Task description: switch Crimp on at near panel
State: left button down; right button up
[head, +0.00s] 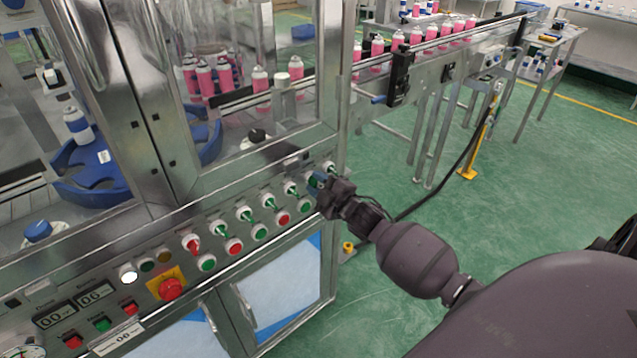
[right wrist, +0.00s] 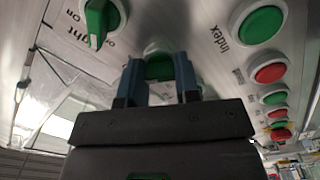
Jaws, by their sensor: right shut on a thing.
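The near panel (head: 190,275) is the sloped metal front of the machine, with a row of green selector switches (head: 268,202) and one red one. My right gripper (head: 317,183) is at the right end of this row. In the right wrist view its two blue fingers (right wrist: 160,80) are closed on a green switch knob (right wrist: 159,67) on a pale round base. The label of that knob is hidden, so I cannot read whether it says Crimp. My left gripper is not in view.
Below the selectors runs a row of green and red push buttons (head: 283,218); a green one (right wrist: 258,25) is marked "Index". A red emergency stop (head: 170,289) sits further left. Glass doors stand above the panel. A conveyor with pink cans (head: 431,33) runs behind. Green floor is open at right.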

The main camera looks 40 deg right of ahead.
jog(key=shift+f, duration=0.1)
jog(key=o, duration=0.9)
jog(key=s, duration=0.7)
jog(key=s+d+p, duration=0.1)
jog(key=s, duration=0.3)
jog(key=shift+w, duration=0.1)
jog(key=s+a+f+m+g, duration=0.2)
jog(key=s+a+f+m, duration=0.2)
jog(key=s, duration=0.2)
jog(key=s+a+f+m+g+h, duration=0.1)
jog(key=s+a+f+m+g, duration=0.1)
jog(key=s, duration=0.5)
jog(key=s+a+f+m+g, duration=0.3)
jog(key=s+a+f+m, duration=0.2)
jog(key=s+f, duration=0.1)
jog(key=shift+s+a+f+m+h, duration=0.15)
jog(key=shift+f+m, duration=0.05)
jog(key=shift+f, duration=0.15)
jog(key=shift+s+a+f+m+h, duration=0.15)
jog(key=shift+f+m, duration=0.05)
jog(key=shift+f, duration=0.15)
